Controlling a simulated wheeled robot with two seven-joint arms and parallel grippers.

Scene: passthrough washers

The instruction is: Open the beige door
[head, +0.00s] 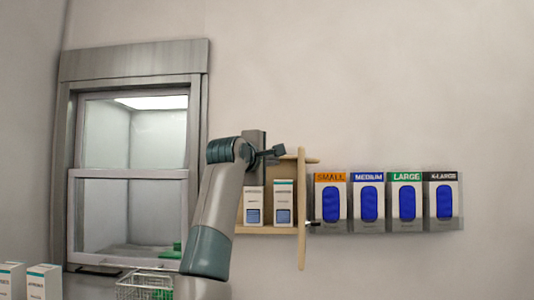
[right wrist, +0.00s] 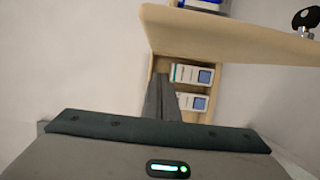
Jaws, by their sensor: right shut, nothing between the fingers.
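The beige door (head: 302,200) belongs to a small beige wall cabinet. It stands swung out from the cabinet, nearly edge-on in the head view, with a small dark knob (head: 313,222) on its right face. In the right wrist view the door (right wrist: 225,38) spans the top, with the knob (right wrist: 304,18) at the upper right. The cabinet (right wrist: 215,75) holds white boxes with blue labels. My right gripper (head: 279,150) is shut and empty, in front of the cabinet's upper part, left of the door. Its fingers (right wrist: 160,80) show no contact with the door. My left gripper is not in view.
Several glove boxes (head: 388,203) sit in a wall rack right of the door. A framed passthrough window (head: 130,170) is at the left, with a wire basket (head: 145,284) below it. White boxes (head: 28,281) stand at the lower left. The wall above is clear.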

